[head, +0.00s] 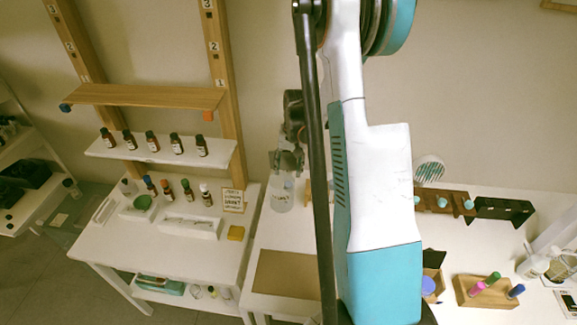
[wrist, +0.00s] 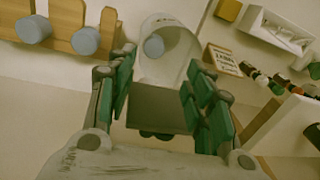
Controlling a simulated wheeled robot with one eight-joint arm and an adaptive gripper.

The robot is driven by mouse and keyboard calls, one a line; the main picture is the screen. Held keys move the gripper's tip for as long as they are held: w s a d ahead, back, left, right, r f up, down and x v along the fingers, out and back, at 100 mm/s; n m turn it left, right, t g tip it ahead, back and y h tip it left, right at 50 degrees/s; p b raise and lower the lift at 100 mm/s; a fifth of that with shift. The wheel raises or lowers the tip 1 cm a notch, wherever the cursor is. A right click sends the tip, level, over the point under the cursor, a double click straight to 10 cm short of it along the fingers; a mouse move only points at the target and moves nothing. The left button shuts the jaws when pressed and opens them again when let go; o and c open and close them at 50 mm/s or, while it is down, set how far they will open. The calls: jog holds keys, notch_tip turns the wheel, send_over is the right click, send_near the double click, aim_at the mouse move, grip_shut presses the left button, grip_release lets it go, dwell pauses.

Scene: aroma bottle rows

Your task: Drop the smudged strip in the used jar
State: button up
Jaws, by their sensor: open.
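A clear jar (head: 281,197) with a pale label stands on the white table below my gripper (head: 288,168). In the wrist view the jar (wrist: 182,62) lies just beyond and between the fingertips of my gripper (wrist: 161,60). The fingers are apart and I see no strip between them. A long white tray (head: 190,230) on the left table holds thin pale pieces; I cannot tell whether one is smudged. It also shows in the wrist view (wrist: 262,33). A round grey-blue shape shows at the jar; I cannot tell whether it is inside or behind.
A small sign (head: 233,200) and a yellow block (head: 236,233) are left of the jar. Several bottles stand on a white shelf (head: 160,152) and below it. Wooden holders with blue-grey pegs (head: 445,203) line the back right. My arm hides the middle of the table.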

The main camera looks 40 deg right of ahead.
notch_tip(320, 180, up, 12)
jog(key=shift+s+d, duration=0.4)
jog(key=shift+s, duration=0.05)
jog(key=shift+f, duration=0.1)
dwell(0.6)
